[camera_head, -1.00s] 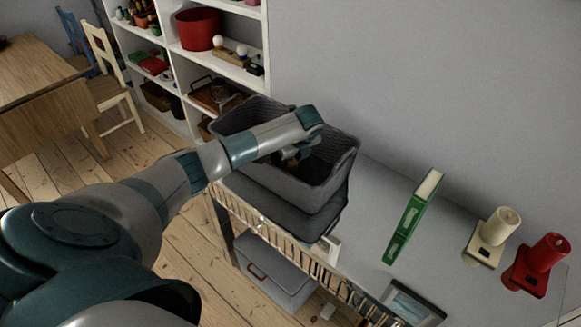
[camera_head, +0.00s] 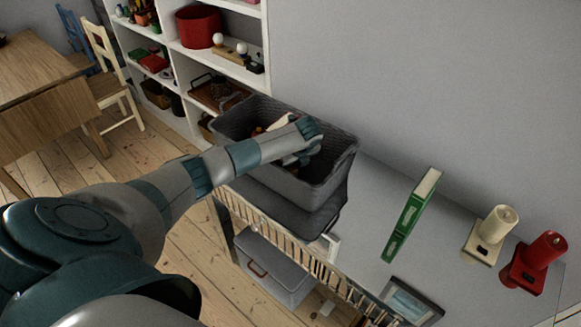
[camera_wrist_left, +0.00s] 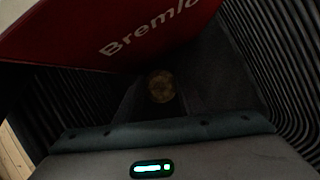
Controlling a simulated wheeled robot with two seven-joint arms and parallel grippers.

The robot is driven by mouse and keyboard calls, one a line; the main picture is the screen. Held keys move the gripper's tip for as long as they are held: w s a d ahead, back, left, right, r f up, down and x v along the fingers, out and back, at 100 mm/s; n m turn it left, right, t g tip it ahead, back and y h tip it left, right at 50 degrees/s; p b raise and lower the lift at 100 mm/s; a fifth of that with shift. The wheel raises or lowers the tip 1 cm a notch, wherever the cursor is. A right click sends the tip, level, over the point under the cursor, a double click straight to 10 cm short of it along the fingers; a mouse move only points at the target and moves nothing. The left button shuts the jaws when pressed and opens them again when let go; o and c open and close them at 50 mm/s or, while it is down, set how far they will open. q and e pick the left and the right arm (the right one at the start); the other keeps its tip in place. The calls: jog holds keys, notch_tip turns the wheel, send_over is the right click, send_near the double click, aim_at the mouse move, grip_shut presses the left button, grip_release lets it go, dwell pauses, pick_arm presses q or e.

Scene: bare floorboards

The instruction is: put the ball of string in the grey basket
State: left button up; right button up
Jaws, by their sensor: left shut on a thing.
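The grey basket (camera_head: 325,190) is a deep ribbed bin on top of the cabinet against the wall. My left arm reaches over its near side, and my left gripper (camera_head: 300,160) is down inside its opening, mostly hidden by the wrist. In the left wrist view the basket's dark ribbed wall (camera_wrist_left: 290,70) rises on both sides. The ball of string (camera_wrist_left: 160,86) shows there as a small, dim brown round between the dark fingers, which are shut on it. Whether it touches the basket floor is too dark to tell. My right gripper is not in view.
A red item with white lettering (camera_wrist_left: 110,30) hangs close over the fingers in the left wrist view. White shelves (camera_head: 175,50) stand behind left.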

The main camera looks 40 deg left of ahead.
pick_arm(q)
jog(key=o, duration=1)
jog(key=shift+r, duration=0.15)
jog(key=shift+d+r, duration=0.15)
jog(key=shift+r, duration=0.15)
jog(key=shift+b+v, duration=2.1)
jog(key=shift+v, duration=3.5)
